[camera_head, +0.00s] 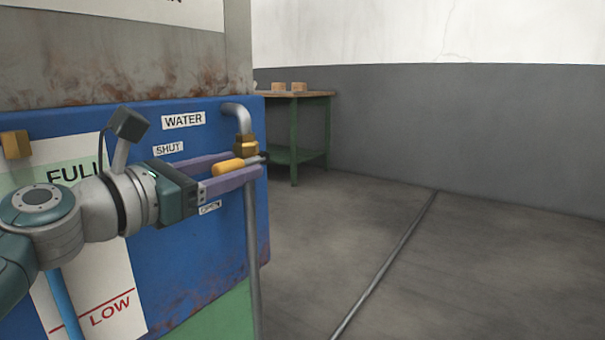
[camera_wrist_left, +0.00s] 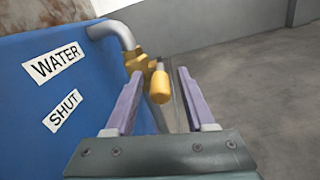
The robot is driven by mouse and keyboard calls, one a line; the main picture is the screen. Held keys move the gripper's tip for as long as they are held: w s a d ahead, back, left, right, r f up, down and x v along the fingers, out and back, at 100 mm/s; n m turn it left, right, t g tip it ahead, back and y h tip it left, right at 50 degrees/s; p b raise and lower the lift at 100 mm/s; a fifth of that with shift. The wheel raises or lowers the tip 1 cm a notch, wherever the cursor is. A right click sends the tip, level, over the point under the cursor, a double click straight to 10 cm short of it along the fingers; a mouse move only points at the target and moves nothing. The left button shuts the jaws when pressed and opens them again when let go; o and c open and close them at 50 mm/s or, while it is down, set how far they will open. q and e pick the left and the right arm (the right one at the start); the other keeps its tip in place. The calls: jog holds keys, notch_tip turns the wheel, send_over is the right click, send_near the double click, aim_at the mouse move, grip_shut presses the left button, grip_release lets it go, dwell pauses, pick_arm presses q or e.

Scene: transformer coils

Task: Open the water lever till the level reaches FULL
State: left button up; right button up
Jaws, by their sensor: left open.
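The water lever (camera_head: 228,167) has a yellow handle and sits at a brass valve (camera_head: 245,145) on a grey pipe, at the right edge of a blue panel (camera_head: 185,250). My left gripper (camera_head: 258,166) is open, with its purple fingers on either side of the handle. The left wrist view shows the yellow handle (camera_wrist_left: 160,86) between the two fingers, with a gap to the right finger. Contact with the left finger I cannot tell. The gauge (camera_head: 115,270) carries FULL at the top and LOW at the bottom; a blue column (camera_head: 66,300) shows in it, its top hidden behind my arm. My right gripper is not in view.
Labels on the panel read WATER (camera_head: 184,120), SHUT (camera_head: 169,148) and OPEN (camera_head: 210,208). The grey pipe (camera_head: 252,260) runs down the panel's right edge. A green table (camera_head: 328,125) stands at the back. The floor to the right is clear.

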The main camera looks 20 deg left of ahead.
pick_arm(q)
jog(key=shift+w+d, duration=0.15)
jog(key=shift+w, duration=0.15)
grip_shut()
dwell(0.3)
dwell(1.0)
